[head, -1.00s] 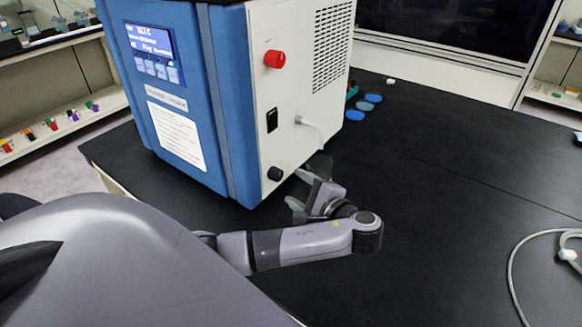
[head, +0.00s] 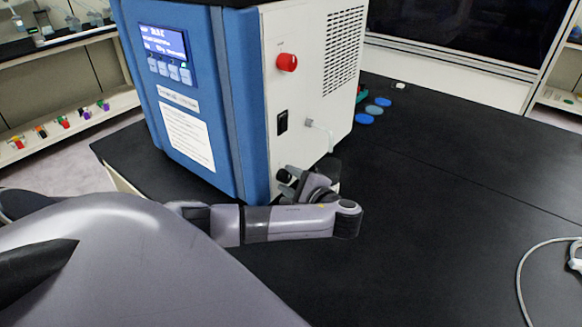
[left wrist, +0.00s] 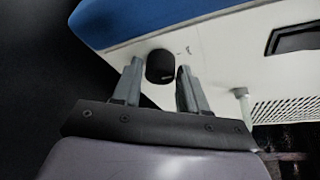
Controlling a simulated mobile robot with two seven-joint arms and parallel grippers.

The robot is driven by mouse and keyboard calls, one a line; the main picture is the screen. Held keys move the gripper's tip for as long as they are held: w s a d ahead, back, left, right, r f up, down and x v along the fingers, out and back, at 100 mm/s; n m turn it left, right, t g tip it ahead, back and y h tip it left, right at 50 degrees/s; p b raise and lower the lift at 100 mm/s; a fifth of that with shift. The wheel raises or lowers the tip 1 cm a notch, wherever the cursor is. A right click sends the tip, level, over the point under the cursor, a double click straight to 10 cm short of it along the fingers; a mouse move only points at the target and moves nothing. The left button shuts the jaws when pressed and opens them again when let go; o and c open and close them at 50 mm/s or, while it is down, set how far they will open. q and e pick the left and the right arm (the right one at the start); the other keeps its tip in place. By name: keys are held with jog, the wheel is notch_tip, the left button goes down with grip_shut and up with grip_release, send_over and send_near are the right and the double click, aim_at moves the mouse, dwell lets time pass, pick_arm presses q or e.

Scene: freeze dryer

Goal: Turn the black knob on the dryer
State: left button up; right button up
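The freeze dryer (head: 198,110) is a blue box with a white side panel, standing on the black table. Its black knob (head: 284,175) sits low on the white panel, partly hidden by my left gripper in the head view. In the left wrist view the black knob (left wrist: 160,66) shows between the two finger tips of my left gripper (left wrist: 158,72). The fingers are apart, one on each side of the knob, with a small gap visible on each side. Whether the tips reach around the knob in depth is hard to tell. My right gripper is not in view.
On the same panel are a red knob (head: 287,62), a black switch (head: 282,122) and a white hose fitting (head: 312,123). Blue discs (head: 365,119) lie behind the dryer. A white cable (head: 522,280) lies at the right. The table between is clear.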

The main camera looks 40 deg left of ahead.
pick_arm(q)
jog(key=c, duration=0.6)
jog(key=shift+o, duration=0.2)
jog(key=shift+m, duration=0.3)
jog(key=m+g+h, duration=0.1)
jog(key=m, duration=0.1)
jog(key=shift+w+r+m+g, duration=0.1)
jog(key=shift+w+m+g, duration=0.05)
jog(key=shift+m+g, duration=0.2)
jog(key=m+g, duration=0.2)
jog(key=m, duration=0.1)
jog(key=shift+w+h, duration=0.15)
jog(key=shift+h, duration=0.15)
jog(key=m+g, duration=0.2)
jog(key=m, duration=0.1)
jog(key=shift+w+g, duration=0.15)
jog(key=shift+g, duration=0.1)
jog(key=shift+w+m+g, duration=0.15)
jog(key=shift+m+g, duration=0.75)
jog(key=shift+m, duration=0.45)
